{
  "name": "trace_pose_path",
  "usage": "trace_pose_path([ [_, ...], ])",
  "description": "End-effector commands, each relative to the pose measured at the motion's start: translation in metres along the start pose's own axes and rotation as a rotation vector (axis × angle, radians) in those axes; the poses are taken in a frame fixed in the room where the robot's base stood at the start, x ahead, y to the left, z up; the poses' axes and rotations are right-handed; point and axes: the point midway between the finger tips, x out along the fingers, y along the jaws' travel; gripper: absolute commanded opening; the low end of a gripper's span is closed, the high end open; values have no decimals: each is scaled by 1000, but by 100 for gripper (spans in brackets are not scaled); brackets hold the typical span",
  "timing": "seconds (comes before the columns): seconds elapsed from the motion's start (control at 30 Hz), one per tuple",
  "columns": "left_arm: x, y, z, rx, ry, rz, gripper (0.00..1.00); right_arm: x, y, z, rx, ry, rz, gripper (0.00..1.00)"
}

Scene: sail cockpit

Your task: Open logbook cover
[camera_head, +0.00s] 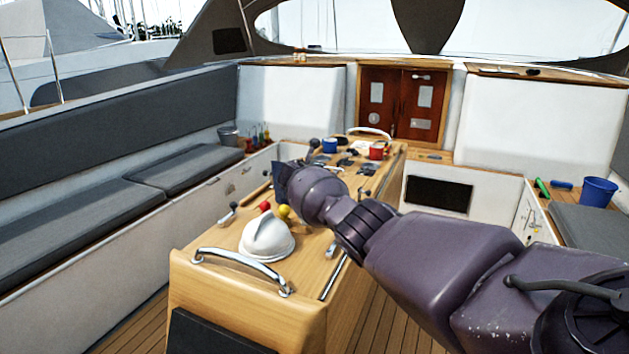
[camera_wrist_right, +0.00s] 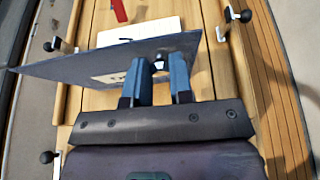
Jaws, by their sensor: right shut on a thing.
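The dark logbook cover (camera_wrist_right: 105,65), with a pale label partly hidden by my fingers, is raised and tilted in the wrist view. White pages (camera_wrist_right: 140,30) show on the wood just beyond it. My right gripper (camera_wrist_right: 160,68) is shut on the cover, its blue fingers at the cover's near side. In the head view my right arm reaches in from the right over the wooden console, with a dark sliver of the cover (camera_head: 281,178) at its end. The fingers and most of the logbook are hidden there by my wrist. My left gripper is not in view.
The console (camera_head: 240,312) carries a white dome (camera_head: 267,236), a chrome rail (camera_head: 243,258), red and yellow knobs (camera_head: 284,212), and blue and red mugs (camera_head: 329,145) farther back. A red item (camera_wrist_right: 118,10) lies beyond the pages. Levers (camera_wrist_right: 237,15) line the console sides.

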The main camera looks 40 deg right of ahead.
Motion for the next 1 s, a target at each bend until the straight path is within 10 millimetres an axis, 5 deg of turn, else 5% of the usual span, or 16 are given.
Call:
trace_pose_path([
  [0.4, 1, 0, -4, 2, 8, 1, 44, 2, -1, 0, 1, 24, -1, 0],
  [0.43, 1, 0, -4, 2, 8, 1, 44, 2, -1, 0, 1, 24, -1, 23],
  [0.6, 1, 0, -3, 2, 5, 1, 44, 2, -1, 1, 1, 22, 0, 47],
  [1.0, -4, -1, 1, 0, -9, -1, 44, -2, 0, 3, 2, 19, 2, 47],
])
